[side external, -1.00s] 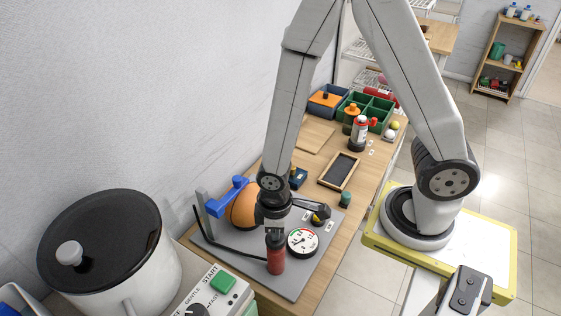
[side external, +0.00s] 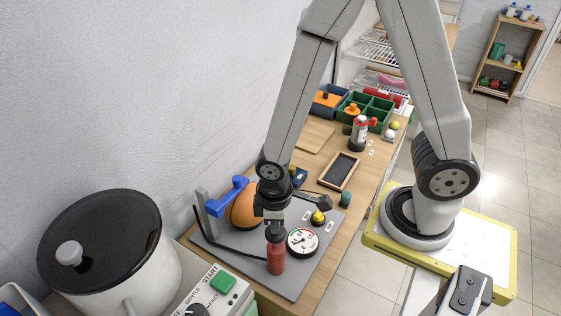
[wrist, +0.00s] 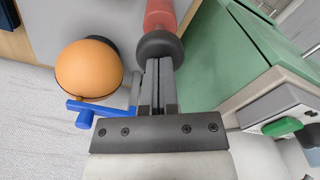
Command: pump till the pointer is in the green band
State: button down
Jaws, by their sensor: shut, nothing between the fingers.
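The red pump (side external: 276,260) stands upright at the front of a grey board, with a dark round knob on top. It also shows in the wrist view (wrist: 160,12), with its black knob (wrist: 160,47) just beyond my fingertips. My gripper (side external: 275,226) is directly above the knob, pointing down. In the wrist view my gripper's fingers (wrist: 159,68) are together and empty, with their tips at the knob; I cannot tell whether they touch it. The round white gauge (side external: 302,242) is right of the pump, with coloured marks; its pointer is too small to read against the green band.
An orange ball (side external: 241,212) and a blue lever (side external: 228,193) are left of my gripper, with a black hose beside them. A yellow-topped knob (side external: 318,216) is behind the gauge. A large pot (side external: 105,270) and a START button box (side external: 222,283) stand at front left.

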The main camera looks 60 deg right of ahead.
jog(key=shift+r, duration=1.9)
jog(key=shift+f, duration=0.25)
jog(key=shift+f, duration=3.25)
jog(key=shift+r, duration=3.5)
notch_tip(320, 180, up, 4)
jog(key=shift+r, duration=0.1)
